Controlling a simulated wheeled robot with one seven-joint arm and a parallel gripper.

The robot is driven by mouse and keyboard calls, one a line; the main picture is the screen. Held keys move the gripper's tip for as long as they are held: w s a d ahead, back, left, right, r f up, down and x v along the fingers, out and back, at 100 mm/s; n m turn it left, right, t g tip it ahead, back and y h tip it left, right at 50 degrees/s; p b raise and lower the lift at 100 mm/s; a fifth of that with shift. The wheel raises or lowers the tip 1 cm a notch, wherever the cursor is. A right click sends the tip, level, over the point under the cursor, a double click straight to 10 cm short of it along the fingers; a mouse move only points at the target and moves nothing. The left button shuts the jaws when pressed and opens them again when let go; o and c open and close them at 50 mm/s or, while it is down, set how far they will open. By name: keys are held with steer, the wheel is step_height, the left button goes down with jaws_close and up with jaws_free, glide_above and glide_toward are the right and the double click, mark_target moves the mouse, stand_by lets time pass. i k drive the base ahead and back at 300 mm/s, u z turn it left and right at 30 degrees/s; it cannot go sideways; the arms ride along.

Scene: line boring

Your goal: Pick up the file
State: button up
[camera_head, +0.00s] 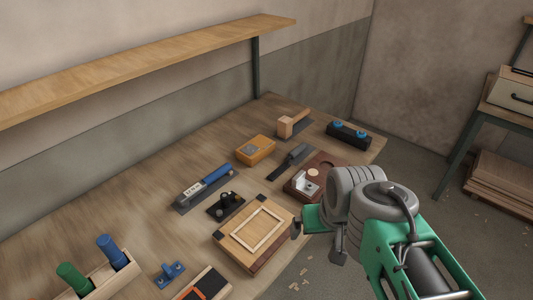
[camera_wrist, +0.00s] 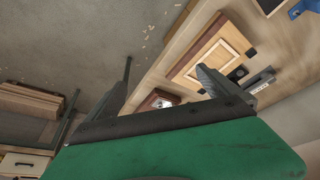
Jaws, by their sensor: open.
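A long dark flat tool with a grey handle (camera_head: 290,162) lies on the bench between the yellow box and the brown board; it looks most like the file, but I cannot be sure. A blue-handled tool with a white label (camera_head: 205,187) lies on a dark base further left. It also shows in part in the wrist view (camera_wrist: 260,82). My gripper (camera_head: 318,243) is open and empty by the bench's front edge, right of the framed wooden box. In the wrist view its two fingers (camera_wrist: 165,65) stand wide apart with nothing between them.
The framed wooden box (camera_head: 252,236) is nearest my gripper. A brown board with a metal piece (camera_head: 325,168), a yellow box (camera_head: 255,150), a mallet (camera_head: 293,124) and a black block with blue knobs (camera_head: 348,135) stand around. A shelf (camera_head: 140,65) overhangs the back.

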mark_target(274, 175)
steer(key=z, duration=1.05)
steer(key=i, duration=0.75)
steer(key=u, duration=3.45)
